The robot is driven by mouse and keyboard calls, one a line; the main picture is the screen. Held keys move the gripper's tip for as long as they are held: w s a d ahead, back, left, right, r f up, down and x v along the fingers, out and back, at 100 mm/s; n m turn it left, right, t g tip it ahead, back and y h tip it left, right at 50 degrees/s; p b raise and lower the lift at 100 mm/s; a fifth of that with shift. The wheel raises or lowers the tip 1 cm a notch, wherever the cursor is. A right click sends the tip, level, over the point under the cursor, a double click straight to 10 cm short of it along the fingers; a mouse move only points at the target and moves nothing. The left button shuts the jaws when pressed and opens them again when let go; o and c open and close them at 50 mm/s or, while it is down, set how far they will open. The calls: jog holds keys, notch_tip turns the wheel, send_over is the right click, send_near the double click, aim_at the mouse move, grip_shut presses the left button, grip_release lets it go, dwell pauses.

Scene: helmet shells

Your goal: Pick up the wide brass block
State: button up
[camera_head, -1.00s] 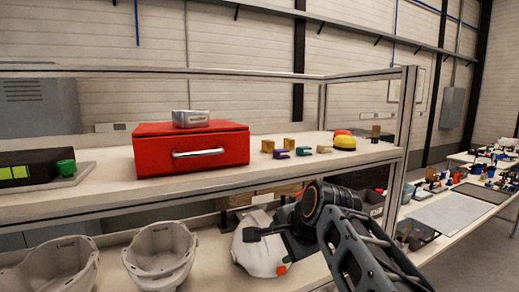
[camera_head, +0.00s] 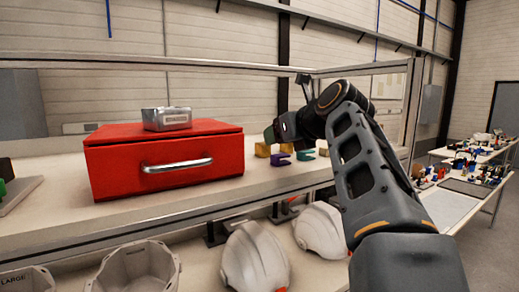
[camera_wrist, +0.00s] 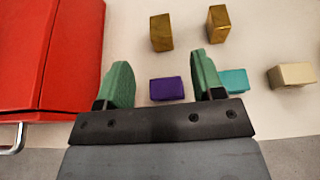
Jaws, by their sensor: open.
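Two brass-coloured blocks stand on the upper shelf, a left one (camera_wrist: 161,33) and a right one (camera_wrist: 218,25) in the wrist view. They look close in size, so I cannot surely tell which is the wide one. In the head view a brass block (camera_head: 262,150) shows just below my gripper (camera_head: 272,135), and the other is partly hidden. In the wrist view my gripper (camera_wrist: 162,78) is open and empty, its green fingers spread. The left brass block lies ahead of the gap between the fingers, the right one ahead of the right finger.
A purple block (camera_wrist: 167,89) shows between the fingers; a teal block (camera_wrist: 233,80) and a tan block (camera_wrist: 292,75) lie to the right. A red drawer box (camera_head: 165,160) carrying a metal tin (camera_head: 167,119) stands close on the left. White helmet shells (camera_head: 255,258) fill the lower shelf.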

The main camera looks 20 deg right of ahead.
aim_at(262, 143)
jog(key=x, duration=0.4)
jog(key=shift+w+f, duration=0.15)
jog(key=shift+w, duration=0.1)
jog(key=shift+p+x, duration=0.9)
jog(key=shift+x, duration=1.85)
jog(key=shift+s+f, duration=0.1)
jog(key=shift+c, duration=0.4)
jog(key=shift+a+f, duration=0.1)
jog(key=shift+f, duration=0.05)
jog(key=c, duration=1)
